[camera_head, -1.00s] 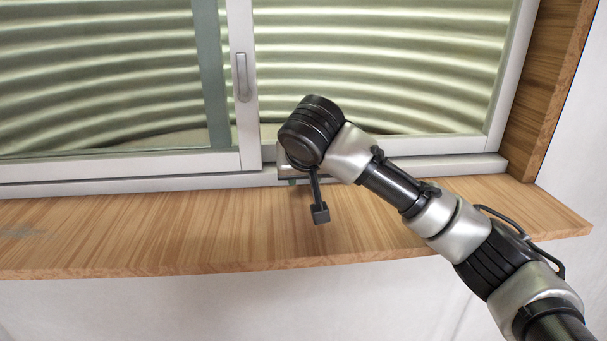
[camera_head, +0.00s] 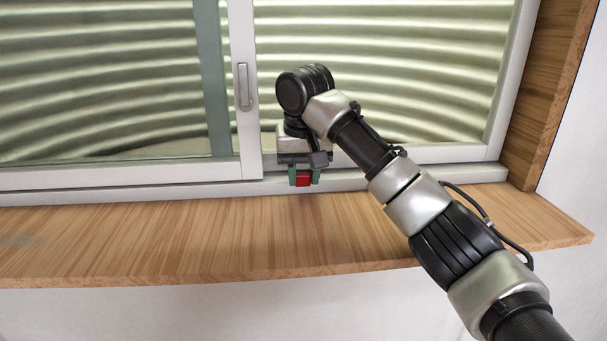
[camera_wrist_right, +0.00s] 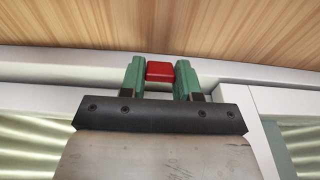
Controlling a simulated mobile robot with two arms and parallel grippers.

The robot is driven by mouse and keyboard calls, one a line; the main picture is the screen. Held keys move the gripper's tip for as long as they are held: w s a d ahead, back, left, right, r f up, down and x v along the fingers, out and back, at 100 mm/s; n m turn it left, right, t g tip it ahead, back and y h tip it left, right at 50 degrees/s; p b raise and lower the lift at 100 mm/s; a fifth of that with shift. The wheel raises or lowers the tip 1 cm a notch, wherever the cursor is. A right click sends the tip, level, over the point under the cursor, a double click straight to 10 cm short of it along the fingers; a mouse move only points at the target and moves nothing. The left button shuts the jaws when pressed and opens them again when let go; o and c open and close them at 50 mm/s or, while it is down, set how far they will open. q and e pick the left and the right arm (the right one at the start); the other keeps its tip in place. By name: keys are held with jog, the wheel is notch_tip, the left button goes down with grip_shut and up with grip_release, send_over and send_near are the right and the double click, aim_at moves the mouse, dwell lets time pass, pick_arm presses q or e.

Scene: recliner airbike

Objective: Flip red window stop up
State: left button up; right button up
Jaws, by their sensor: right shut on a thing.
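The red window stop (camera_head: 303,179) is at the window's lower track, just above the wooden sill. It also shows in the right wrist view (camera_wrist_right: 160,71), between two green fingers. My right gripper (camera_head: 304,178) is shut on the red stop, with one green finger on each side of it. Its wrist is above and behind the stop, close to the lower window frame. How far the stop is tilted is hard to tell. My left gripper is not in view.
The sliding window has a white frame (camera_head: 250,130) and a grey handle (camera_head: 243,87) left of my gripper. The wooden sill (camera_head: 150,235) is clear in front. A wooden side panel (camera_head: 548,90) stands at the right.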

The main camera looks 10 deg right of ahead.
jog(key=shift+r, duration=0.3)
jog(key=o, duration=0.9)
jog(key=shift+f, duration=0.15)
jog(key=r, duration=0.3)
jog(key=s+r, duration=0.1)
jog(key=r, duration=0.3)
jog(key=s+r+b, duration=0.1)
jog(key=r, duration=0.2)
jog(key=shift+r, duration=0.4)
jog(key=shift+w, duration=0.1)
